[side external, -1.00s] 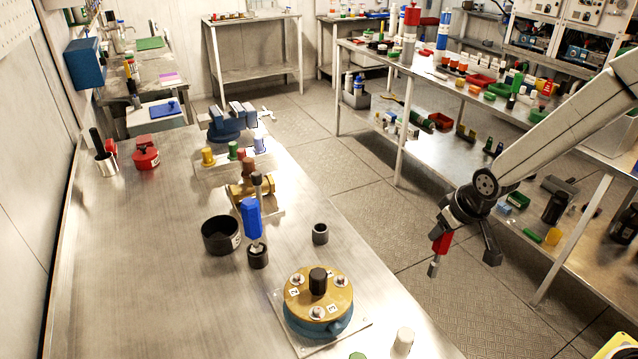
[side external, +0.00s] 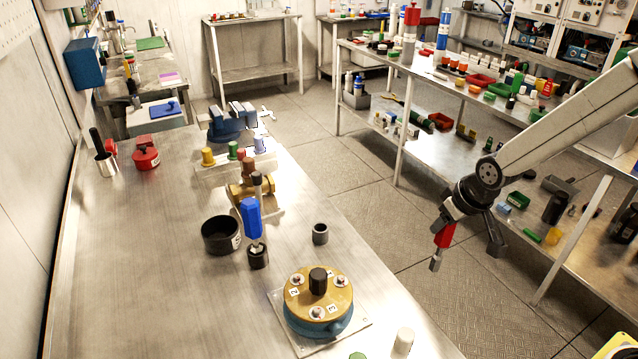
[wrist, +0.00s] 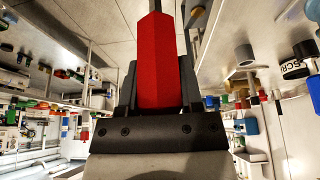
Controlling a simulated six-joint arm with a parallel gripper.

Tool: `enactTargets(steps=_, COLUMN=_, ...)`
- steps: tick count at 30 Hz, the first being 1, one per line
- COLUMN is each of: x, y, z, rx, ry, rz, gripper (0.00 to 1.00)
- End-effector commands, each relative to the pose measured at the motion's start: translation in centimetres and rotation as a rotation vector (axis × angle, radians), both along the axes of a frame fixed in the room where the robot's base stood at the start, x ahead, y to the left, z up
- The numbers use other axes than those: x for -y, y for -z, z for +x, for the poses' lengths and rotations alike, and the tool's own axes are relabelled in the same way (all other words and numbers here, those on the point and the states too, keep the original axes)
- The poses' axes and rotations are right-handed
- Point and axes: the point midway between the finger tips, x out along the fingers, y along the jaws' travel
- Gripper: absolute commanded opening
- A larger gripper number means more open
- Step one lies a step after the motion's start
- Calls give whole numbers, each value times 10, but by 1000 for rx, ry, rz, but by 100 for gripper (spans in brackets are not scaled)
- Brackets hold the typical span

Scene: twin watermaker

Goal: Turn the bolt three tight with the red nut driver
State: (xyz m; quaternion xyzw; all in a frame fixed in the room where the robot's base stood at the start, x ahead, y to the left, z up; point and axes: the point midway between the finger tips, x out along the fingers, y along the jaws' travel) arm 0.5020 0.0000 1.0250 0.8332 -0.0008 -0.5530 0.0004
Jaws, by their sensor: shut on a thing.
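My gripper (side external: 447,228) is shut on the red nut driver (side external: 444,236), which hangs from it with its grey socket end down. The driver is over the floor gap to the right of the bench, apart from everything. In the wrist view the red handle (wrist: 158,60) sits between the jaws. The round tan-topped flange on a blue body (side external: 318,297) stands on a plate on the bench, to the left of my gripper. Bolt heads and number labels show around its black centre knob. Bolt three (side external: 317,312) appears to be the front one, beside the label 3.
A blue-handled driver (side external: 251,218) stands in a dark holder on the bench. An empty dark holder (side external: 320,234) and a black bowl (side external: 221,235) are nearby. A white cylinder (side external: 403,341) stands near the bench's front right. The bench's left side is largely clear.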

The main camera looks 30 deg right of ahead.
Motion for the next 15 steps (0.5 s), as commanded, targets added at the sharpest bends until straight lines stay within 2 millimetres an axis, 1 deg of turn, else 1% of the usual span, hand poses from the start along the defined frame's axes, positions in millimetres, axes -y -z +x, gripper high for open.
enactTargets(steps=1, x=0, y=-9, z=1, rx=5, ry=0, rz=0, gripper=0)
enactTargets(steps=5, x=0, y=-33, z=1, rx=8, ry=0, rz=0, gripper=0)
enactTargets(steps=8, x=0, y=-56, z=2, rx=11, ry=0, rz=0, gripper=0)
enactTargets(steps=15, x=0, y=-119, z=1, rx=9, ry=0, rz=0, gripper=0)
